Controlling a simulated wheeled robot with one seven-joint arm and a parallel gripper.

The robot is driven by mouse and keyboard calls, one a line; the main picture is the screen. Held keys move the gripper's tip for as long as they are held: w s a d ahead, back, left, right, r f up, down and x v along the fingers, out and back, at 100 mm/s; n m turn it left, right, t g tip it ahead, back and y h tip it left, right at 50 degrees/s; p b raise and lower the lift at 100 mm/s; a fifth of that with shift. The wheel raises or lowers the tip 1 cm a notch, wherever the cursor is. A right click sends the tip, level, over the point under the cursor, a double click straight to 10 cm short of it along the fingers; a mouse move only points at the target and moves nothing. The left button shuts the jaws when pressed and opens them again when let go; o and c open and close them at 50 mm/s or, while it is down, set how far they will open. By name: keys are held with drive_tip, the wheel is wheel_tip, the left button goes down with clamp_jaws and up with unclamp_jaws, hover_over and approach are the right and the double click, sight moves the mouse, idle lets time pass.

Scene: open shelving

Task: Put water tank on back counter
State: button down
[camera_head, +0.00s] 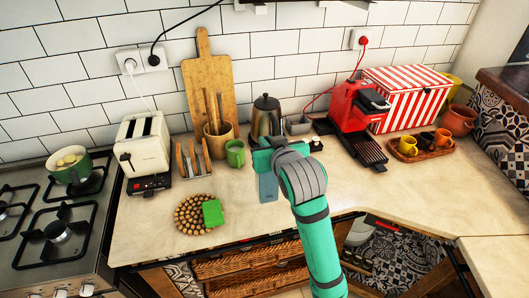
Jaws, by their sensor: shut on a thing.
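The water tank looks like the blue-grey block (268,188) in the middle of the counter area, just below my gripper. My gripper (267,170) is shut on it; the fingers are small and partly hidden by my wrist and arm, which reach in from the lower right. I cannot tell whether the tank touches the counter. The beige back counter (150,225) runs along the tiled wall. A red coffee machine (352,108) stands on it to the right of my gripper.
A green mug (235,153), a kettle (266,115) and a small grey container (298,125) stand close behind my gripper. A round woven trivet (187,222) with a green block (212,213) lies to the left.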

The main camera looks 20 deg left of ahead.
drive_tip(key=shift+w+a+f, duration=0.3)
drive_tip(key=shift+a+f, duration=0.15)
drive_tip(key=shift+f, duration=0.1)
drive_tip(key=shift+a+f, duration=0.1)
drive_tip(key=shift+f, duration=1.65)
drive_tip(key=c, duration=1.9)
unclamp_jaws()
drive_tip(key=shift+o, duration=0.2)
